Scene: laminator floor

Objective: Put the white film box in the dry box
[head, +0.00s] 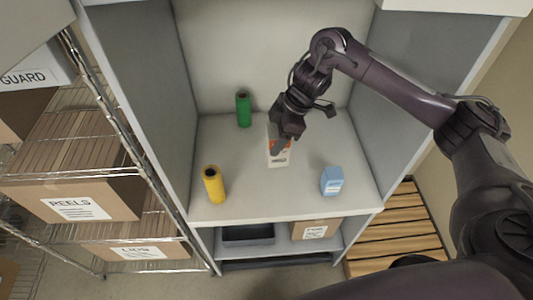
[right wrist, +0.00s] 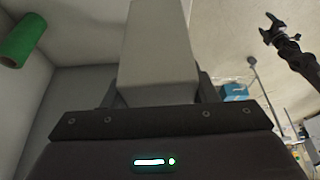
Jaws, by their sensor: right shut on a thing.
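The white film box (head: 279,159), with an orange mark and dark print, is upright over the middle of the cabinet's main shelf. My right gripper (head: 277,143) is shut on it from above and partly hides its top. I cannot tell whether its base touches the shelf. In the right wrist view the pale box (right wrist: 158,45) fills the space between the fingers. My left gripper (right wrist: 268,28) shows small at the upper right of the right wrist view, its fingers apart and empty. I cannot tell which thing is the dry box.
On the shelf (head: 240,175) stand a green roll (head: 243,110) at the back left, a yellow roll (head: 214,186) at the front left and a blue carton (head: 332,181) at the front right. Below are a dark tray (head: 248,235) and a carton (head: 315,229). A wire rack flanks the left.

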